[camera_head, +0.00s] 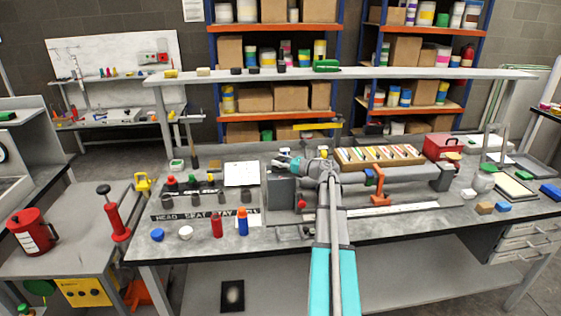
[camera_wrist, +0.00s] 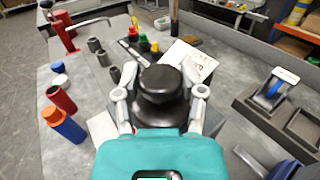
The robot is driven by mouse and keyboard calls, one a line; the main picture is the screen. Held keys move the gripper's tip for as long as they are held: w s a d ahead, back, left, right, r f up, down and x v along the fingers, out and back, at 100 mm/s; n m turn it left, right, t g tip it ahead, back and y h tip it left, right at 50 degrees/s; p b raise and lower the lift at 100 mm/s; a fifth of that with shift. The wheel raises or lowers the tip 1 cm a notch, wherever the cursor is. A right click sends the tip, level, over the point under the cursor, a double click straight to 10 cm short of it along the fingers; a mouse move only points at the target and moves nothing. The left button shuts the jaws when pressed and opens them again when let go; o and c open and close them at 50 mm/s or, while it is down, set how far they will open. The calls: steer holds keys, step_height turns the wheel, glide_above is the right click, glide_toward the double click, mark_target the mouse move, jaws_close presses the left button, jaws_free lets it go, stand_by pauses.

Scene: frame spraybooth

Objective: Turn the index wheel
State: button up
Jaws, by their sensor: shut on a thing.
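A black, stepped round part, which looks like the index wheel (camera_wrist: 160,82), fills the middle of the wrist view. My gripper (camera_wrist: 159,100) has its grey fingers on both sides of it and is shut on it. In the head view my gripper (camera_head: 289,163) is over the grey block (camera_head: 282,190) at the left end of a fixture on the bench. The wheel is hidden or too small to make out there. A grey tube (camera_head: 408,175) runs right from the block, with an orange clamp (camera_head: 377,188) on it.
A wooden tray (camera_head: 381,157) of coloured items is behind the tube. A shelf (camera_head: 340,74) crosses above the bench.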

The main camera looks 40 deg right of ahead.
steer(key=o, duration=1.2)
steer(key=shift+c, duration=0.2)
steer(key=shift+s, duration=0.15)
steer(key=v, duration=1.2)
